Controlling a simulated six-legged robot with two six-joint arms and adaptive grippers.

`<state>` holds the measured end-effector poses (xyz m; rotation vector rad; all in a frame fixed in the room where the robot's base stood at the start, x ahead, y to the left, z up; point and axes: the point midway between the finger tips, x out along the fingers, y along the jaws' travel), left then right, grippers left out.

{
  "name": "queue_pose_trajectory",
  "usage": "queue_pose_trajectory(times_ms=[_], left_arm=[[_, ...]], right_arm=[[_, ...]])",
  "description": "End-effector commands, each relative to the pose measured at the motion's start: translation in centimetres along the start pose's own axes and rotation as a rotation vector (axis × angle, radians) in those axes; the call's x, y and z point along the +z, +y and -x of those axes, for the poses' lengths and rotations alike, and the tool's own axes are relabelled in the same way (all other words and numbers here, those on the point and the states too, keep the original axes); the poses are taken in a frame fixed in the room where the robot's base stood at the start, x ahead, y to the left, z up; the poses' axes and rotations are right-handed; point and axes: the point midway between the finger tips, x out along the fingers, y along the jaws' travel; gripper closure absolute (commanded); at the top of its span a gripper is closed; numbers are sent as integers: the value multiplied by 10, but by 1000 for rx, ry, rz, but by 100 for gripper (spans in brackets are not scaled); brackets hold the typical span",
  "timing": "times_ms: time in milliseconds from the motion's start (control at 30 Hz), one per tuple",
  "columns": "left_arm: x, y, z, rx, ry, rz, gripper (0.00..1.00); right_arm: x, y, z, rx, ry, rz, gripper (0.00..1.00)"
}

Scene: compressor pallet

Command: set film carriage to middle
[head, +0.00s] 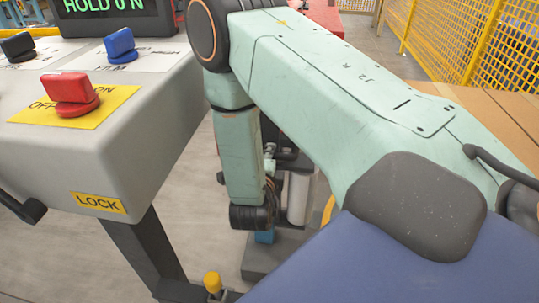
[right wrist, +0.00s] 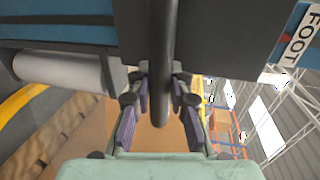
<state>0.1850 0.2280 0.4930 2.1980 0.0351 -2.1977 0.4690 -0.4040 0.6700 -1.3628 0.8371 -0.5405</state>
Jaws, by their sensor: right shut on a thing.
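My right gripper (right wrist: 160,82) is shut on a dark round bar (right wrist: 163,50), whose end comes out between the fingers in the right wrist view. The bar stands in front of a dark plate (right wrist: 225,35). A white roll (right wrist: 60,70) lies to its left, apart from the fingers. In the head view a white roll (head: 298,198) stands upright beside my right forearm, below dark parts. My forearm hides much of this area, and the right fingers are not clear there. I cannot tell the carriage's height. My left gripper is not in view.
A grey control box (head: 130,165) stands at the left, with a red switch (head: 70,92), a blue switch (head: 121,45) and a black switch (head: 17,46). A LOCK label (head: 98,203) is on its front. A yellow mesh fence (head: 480,45) is at the back right.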

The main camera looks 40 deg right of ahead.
Motion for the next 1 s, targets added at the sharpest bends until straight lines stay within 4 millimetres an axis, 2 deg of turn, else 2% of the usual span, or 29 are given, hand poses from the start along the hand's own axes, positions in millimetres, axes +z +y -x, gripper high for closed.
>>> queue_pose_trajectory(times_ms=[633, 767, 1000], left_arm=[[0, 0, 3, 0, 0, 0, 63], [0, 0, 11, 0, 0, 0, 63], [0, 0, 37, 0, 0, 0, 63]], right_arm=[[1, -3, 0, 1, -3, -1, 100], [1, -13, 2, 0, -3, 0, 100], [2, -45, 8, -4, -4, 0, 100]])
